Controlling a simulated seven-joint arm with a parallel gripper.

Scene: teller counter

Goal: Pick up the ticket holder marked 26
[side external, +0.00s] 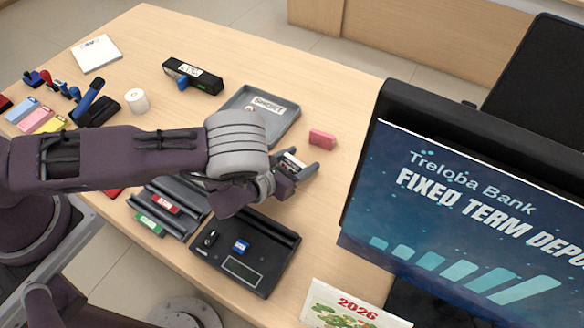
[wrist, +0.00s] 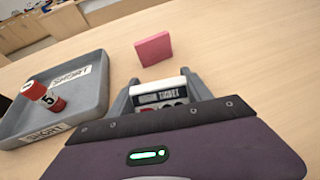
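A white block-like ticket holder (wrist: 163,93) with a black label reading "TICKET" sits between the fingers of my gripper (wrist: 160,92) in the wrist view. It fills the gap, and both fingers appear to press on its sides. Its lower face shows red and black print, mostly cut off by my gripper body, so its number cannot be read.
A grey tray (side external: 286,128) marked "SHORT" stands behind my gripper, with a red item (wrist: 45,97) in it. A pink block (side external: 322,139) lies close by. A black device (side external: 265,283) is in front, a grey rack (side external: 180,232) left, and the monitor (side external: 470,220) right.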

